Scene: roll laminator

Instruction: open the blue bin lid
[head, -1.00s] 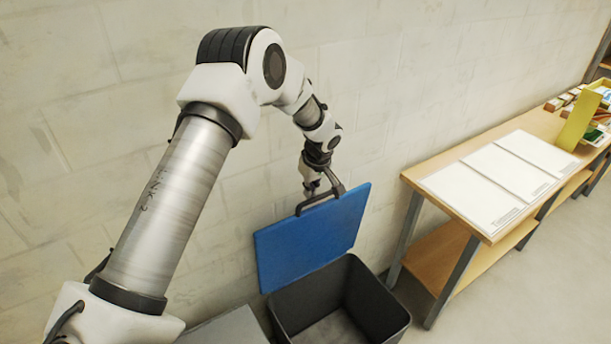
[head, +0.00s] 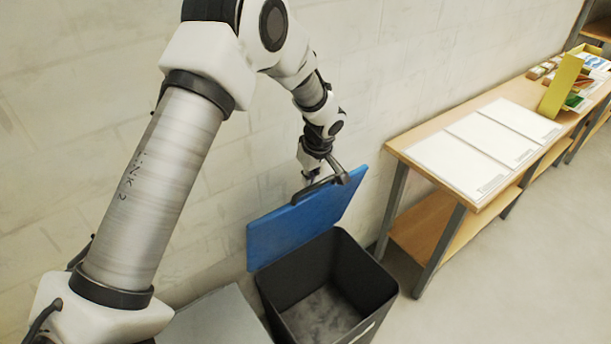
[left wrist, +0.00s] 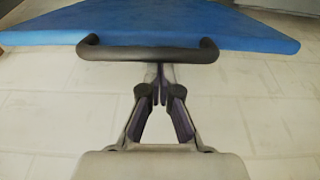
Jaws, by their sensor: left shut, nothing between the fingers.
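The blue lid (head: 290,235) is raised, tilted up at the back of the dark grey bin (head: 378,290), whose top is uncovered and whose inside shows. A dark bar handle (head: 296,196) sits along the lid's upper edge. My left gripper (head: 311,178) is at the handle, on the wall side of the lid. In the left wrist view the fingers (left wrist: 160,82) are shut with nothing between them, and their tips reach the handle bar (left wrist: 150,53); whether they touch it I cannot tell. The blue lid (left wrist: 150,20) lies beyond. My right gripper is not in view.
A pale wall (head: 400,60) stands close behind the lid and my left arm. A wooden bench (head: 402,152) with white sheets and a yellow holder (head: 562,86) stands right of the bin. A grey box top (head: 215,318) is left of the bin.

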